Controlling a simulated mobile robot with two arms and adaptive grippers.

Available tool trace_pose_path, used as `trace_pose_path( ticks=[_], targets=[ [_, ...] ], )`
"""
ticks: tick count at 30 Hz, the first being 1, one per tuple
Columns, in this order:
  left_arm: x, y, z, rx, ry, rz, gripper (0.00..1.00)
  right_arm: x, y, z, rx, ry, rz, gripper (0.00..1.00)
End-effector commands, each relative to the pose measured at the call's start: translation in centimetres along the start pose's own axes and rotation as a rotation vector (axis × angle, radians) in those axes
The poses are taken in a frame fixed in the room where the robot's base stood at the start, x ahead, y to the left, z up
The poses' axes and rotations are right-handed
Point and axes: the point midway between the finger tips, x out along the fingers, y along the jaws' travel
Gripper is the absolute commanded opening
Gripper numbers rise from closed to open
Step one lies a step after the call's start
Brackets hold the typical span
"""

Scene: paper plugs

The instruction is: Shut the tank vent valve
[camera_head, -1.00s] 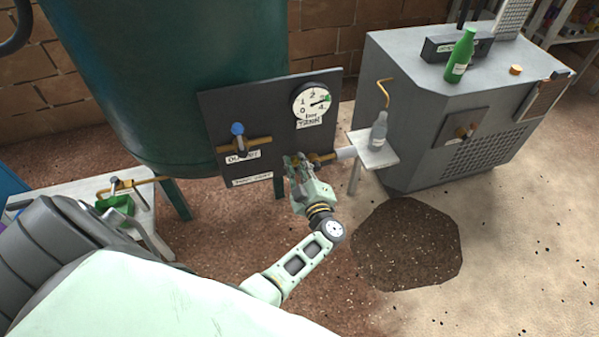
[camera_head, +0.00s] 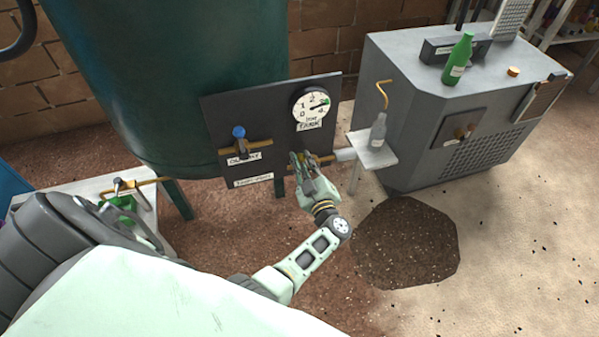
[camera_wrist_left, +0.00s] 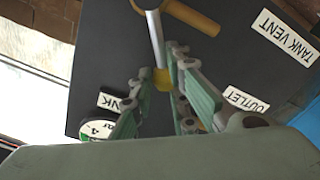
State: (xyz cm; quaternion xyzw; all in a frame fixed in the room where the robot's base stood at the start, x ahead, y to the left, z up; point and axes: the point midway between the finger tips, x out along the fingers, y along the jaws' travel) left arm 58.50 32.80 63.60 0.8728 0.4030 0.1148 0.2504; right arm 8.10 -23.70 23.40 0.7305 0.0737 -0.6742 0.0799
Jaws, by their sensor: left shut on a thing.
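The tank vent valve sits low on the dark panel (camera_head: 215,110), on a brass pipe (camera_head: 327,158) that shows in the wrist view (camera_wrist_left: 192,17). My left gripper (camera_head: 301,157) is at this valve. In the left wrist view, its two fingers (camera_wrist_left: 163,98) are around the yellow end of a pale lever (camera_wrist_left: 156,38), shut on it. In the head view the gripper hides most of the lever. The TANK VENT label (camera_wrist_left: 287,38) shows in the wrist view. My right gripper is not in view.
The outlet valve with a blue knob (camera_head: 238,132) is on the panel's left. A round gauge (camera_head: 310,103) is above my gripper. A small stand (camera_head: 362,150) with a grey bottle (camera_head: 378,130) is to the right, before a grey machine (camera_head: 410,80). The floor nearby has a dark patch (camera_head: 405,245).

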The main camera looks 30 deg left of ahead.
Motion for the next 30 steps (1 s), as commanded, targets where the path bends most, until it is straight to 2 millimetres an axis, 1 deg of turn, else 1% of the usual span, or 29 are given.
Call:
trace_pose_path(
  ticks=[1, 2, 13, 22, 25, 30],
  targets=[
    [-0.1, 0.7, -0.1, 0.026, -0.003, 0.004, 0.01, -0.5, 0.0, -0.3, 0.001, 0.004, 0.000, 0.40],
    [-0.1, 0.8, -0.1, 0.039, -0.003, 0.004, 0.01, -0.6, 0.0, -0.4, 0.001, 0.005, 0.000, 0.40],
    [-0.1, 1.0, 0.0, 0.075, -0.001, 0.005, 0.01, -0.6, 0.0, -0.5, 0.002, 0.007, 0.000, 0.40],
    [-0.1, 2.8, 0.3, 0.294, -0.001, 0.003, 0.01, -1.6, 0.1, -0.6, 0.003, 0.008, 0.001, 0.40],
    [-0.1, 3.2, 0.4, 0.328, -0.001, 0.003, 0.00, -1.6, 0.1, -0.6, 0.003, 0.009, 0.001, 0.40],
    [-0.1, 3.3, 0.4, 0.331, 0.000, 0.002, 0.00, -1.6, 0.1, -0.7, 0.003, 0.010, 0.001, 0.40]
  ],
)
